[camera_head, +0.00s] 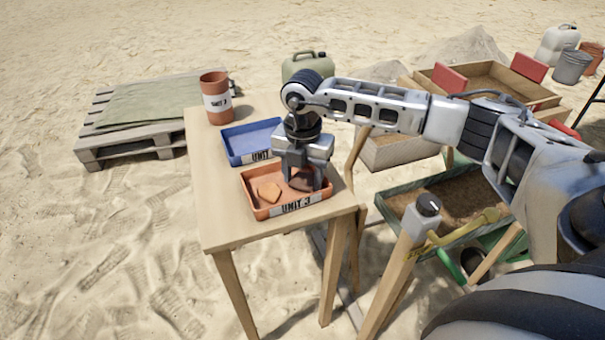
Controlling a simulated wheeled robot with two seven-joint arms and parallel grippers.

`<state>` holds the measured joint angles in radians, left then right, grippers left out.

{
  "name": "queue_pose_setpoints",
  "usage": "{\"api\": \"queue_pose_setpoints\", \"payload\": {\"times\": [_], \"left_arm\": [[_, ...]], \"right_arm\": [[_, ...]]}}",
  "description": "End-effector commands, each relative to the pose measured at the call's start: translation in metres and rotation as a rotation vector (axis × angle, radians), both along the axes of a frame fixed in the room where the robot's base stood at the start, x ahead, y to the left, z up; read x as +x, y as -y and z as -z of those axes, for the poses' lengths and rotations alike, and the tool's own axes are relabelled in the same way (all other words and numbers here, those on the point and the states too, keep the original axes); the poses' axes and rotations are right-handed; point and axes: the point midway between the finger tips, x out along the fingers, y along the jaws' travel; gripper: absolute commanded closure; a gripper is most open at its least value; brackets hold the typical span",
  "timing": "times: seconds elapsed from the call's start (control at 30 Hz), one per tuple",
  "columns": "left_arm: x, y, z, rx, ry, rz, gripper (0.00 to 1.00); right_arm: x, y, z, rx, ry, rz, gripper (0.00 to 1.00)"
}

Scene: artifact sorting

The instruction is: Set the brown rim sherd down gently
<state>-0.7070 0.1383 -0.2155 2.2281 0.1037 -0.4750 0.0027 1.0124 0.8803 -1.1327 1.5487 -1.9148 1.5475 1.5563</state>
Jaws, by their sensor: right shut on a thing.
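The brown rim sherd (300,181) is dark brown and sits low inside the orange tray (261,214), on its right side. My right gripper (302,178) reaches down into this tray and is shut on the sherd. The fingers hide part of it, and I cannot tell whether it touches the tray floor. An orange sherd (269,193) lies in the left part of the same tray, apart from the gripper. The tray's front label reads UNIT 3. My left gripper is not in view.
A blue tray (232,146) labelled UNIT lies behind the orange one on the wooden table (222,229). A terracotta pot (216,98) stands at the table's back left. A sieve frame with soil (462,200) stands to the right. The table's front left is clear.

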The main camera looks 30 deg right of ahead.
Motion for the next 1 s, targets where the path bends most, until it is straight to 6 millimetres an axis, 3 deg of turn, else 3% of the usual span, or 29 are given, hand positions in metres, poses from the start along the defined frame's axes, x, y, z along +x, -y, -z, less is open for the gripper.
{"api": "queue_pose_setpoints", "payload": {"times": [0.1,0.13,0.2,0.6,1.0], "left_arm": [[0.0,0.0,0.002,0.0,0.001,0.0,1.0],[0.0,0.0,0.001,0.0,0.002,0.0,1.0],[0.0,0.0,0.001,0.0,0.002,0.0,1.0],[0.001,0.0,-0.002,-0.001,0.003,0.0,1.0],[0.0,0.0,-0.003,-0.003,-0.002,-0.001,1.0]], "right_arm": [[0.0,0.0,0.004,0.0,0.0,0.0,0.71],[0.0,0.0,0.003,0.0,0.0,0.0,0.43],[0.0,0.0,0.003,0.0,0.0,0.0,0.27],[0.0,0.0,-0.007,0.001,0.002,0.0,0.27],[0.0,0.0,-0.088,0.001,0.004,0.0,0.27]]}}
